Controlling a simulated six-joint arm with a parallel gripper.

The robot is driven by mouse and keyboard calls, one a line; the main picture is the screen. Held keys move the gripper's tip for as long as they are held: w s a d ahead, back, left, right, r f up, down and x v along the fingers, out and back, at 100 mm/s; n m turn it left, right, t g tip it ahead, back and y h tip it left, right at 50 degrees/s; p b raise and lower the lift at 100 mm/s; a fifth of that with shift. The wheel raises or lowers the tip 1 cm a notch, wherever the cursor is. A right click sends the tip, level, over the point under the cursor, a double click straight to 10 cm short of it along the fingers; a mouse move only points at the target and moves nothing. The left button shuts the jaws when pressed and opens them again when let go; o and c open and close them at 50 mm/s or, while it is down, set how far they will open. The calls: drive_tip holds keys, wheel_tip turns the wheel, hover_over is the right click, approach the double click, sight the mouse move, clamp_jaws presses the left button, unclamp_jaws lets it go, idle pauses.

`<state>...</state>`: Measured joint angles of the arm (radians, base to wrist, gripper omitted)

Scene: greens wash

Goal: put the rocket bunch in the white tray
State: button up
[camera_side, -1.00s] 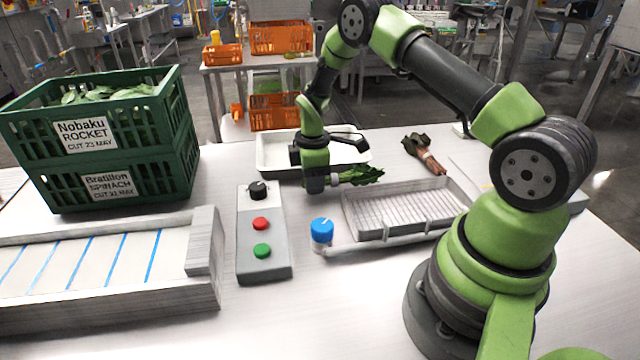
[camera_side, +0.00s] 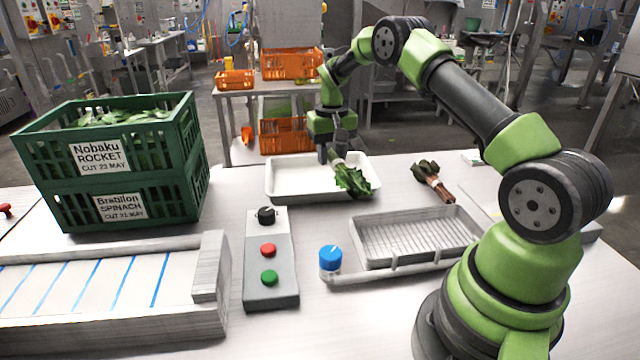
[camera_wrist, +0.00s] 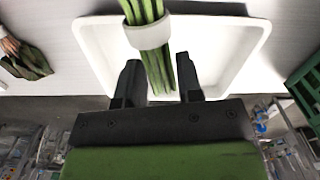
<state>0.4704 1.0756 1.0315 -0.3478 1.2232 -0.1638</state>
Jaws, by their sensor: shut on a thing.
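The rocket bunch (camera_side: 352,179) has green leaves and stems bound by a white band. My gripper (camera_side: 331,152) is shut on its stems and holds it over the white tray (camera_side: 282,187). In the wrist view the green stems (camera_wrist: 157,70) run between the two dark fingers of the gripper (camera_wrist: 160,85), with the white band just beyond the fingertips. The white tray (camera_wrist: 235,55) lies behind the bunch there. In the side view the leaves hang toward the tray's front right rim; I cannot tell whether they touch it.
A second bunch with reddish stems (camera_side: 435,182) lies to the right of the tray. Green crates (camera_side: 112,165) are stacked at left.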

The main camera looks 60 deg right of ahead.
drive_tip(key=d+m, duration=0.8)
drive_tip(key=m, duration=1.1)
drive_tip(key=shift+m, duration=0.3)
drive_tip(key=f, duration=0.9)
drive_tip(key=shift+s+a+f, duration=0.2)
drive_tip(key=shift+s+f, duration=0.05)
drive_tip(key=shift+s, duration=0.15)
drive_tip(key=o, duration=1)
drive_tip(key=shift+r, duration=0.1)
